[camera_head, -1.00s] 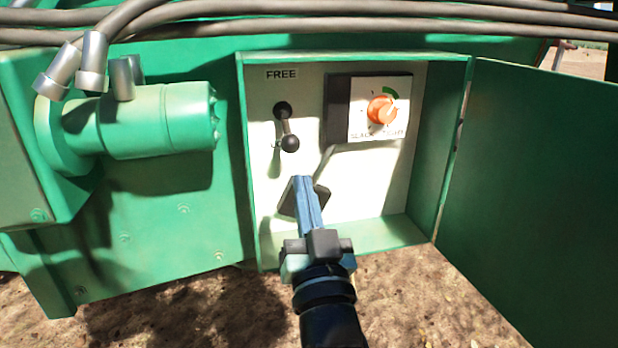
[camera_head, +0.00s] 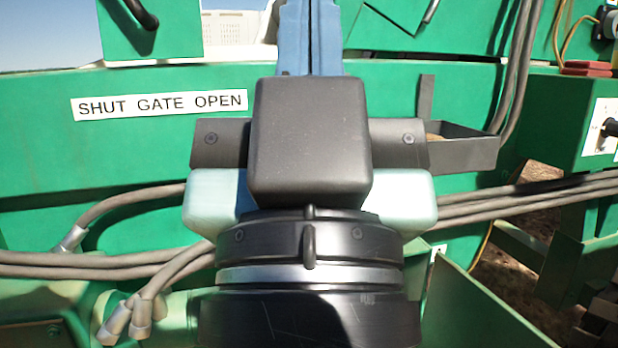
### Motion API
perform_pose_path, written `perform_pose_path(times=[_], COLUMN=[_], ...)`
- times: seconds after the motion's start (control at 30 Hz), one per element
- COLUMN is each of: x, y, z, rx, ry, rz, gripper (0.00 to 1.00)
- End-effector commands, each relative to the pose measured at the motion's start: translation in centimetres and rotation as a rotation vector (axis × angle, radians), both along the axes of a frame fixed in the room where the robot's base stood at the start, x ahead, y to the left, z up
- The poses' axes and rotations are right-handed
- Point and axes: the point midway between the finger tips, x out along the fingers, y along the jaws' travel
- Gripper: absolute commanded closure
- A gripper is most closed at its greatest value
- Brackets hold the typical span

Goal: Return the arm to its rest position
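My gripper (camera_head: 310,30) is in the camera view, large and close, pointing up at the top middle. Its two blue fingers lie side by side with only a thin dark line between them, and nothing shows in them. The very tips are at or past the top edge. The gripper's black body hides the middle of the green machine (camera_head: 130,170) behind it. The control box itself is mostly out of view or hidden low behind my arm.
A white label reading SHUT GATE OPEN (camera_head: 160,105) is on the green wall. A dark tray (camera_head: 465,155) sticks out at the right. Grey hoses (camera_head: 530,200) cross both sides. A white crate (camera_head: 230,28) stands behind, and a panel with a black knob (camera_head: 608,128) is far right.

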Motion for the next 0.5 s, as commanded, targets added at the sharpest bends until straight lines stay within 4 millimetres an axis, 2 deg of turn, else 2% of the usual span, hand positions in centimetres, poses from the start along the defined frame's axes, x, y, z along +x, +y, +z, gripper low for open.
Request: perform_pose_path(times=[0.03, 0.5], x=[0.0, 0.1], y=[0.0, 0.1], z=[3.3, 17.5], rx=[-0.001, -0.002], ry=[0.0, 0.001], rz=[0.001, 0.002], gripper=[1.0, 1.0])
